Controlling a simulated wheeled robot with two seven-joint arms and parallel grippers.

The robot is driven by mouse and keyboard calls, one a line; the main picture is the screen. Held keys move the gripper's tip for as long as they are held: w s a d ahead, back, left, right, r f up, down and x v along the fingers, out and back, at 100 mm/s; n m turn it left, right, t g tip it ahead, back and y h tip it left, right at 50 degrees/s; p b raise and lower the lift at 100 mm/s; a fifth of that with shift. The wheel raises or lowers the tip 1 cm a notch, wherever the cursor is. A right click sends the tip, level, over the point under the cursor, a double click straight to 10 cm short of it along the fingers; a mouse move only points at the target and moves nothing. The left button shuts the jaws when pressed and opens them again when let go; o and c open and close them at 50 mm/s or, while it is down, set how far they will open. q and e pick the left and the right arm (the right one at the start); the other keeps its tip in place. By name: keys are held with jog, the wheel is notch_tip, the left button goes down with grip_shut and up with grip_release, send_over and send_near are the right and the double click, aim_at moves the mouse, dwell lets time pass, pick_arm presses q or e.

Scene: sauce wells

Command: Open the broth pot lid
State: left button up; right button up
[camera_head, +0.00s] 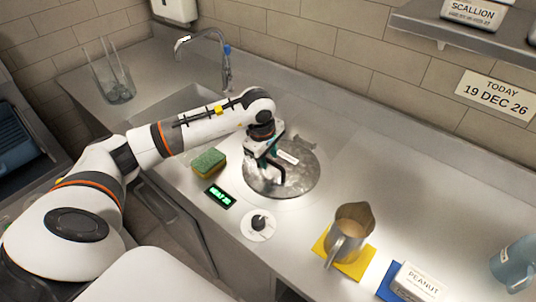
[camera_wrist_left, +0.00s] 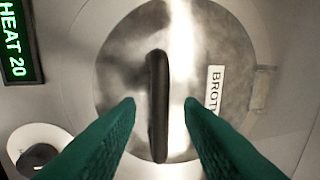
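The round metal broth pot lid (camera_head: 302,184) lies in the counter well, closed as far as I can see. It also fills the wrist view (camera_wrist_left: 120,60), with a white label (camera_wrist_left: 213,90) reading "BROT", the rest cut off by a finger. Its black bar handle (camera_wrist_left: 158,105) stands between my left gripper's green fingers (camera_wrist_left: 160,103). Gaps show on both sides of the handle, so the fingers are open and not touching it. In the head view my left gripper (camera_head: 268,163) hangs over the lid's left part. My right gripper is not in view.
A green-yellow sponge (camera_head: 209,162) and the HEAT display (camera_head: 220,196) lie left of the lid. A black knob (camera_head: 258,222) is in front. A metal pitcher (camera_head: 350,228) stands on a yellow mat (camera_head: 357,268), near a peanut container (camera_head: 418,284).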

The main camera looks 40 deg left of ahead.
pick_arm(q)
grip_shut()
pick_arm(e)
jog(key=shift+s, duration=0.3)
pick_arm(q)
jog(key=shift+r, duration=0.1)
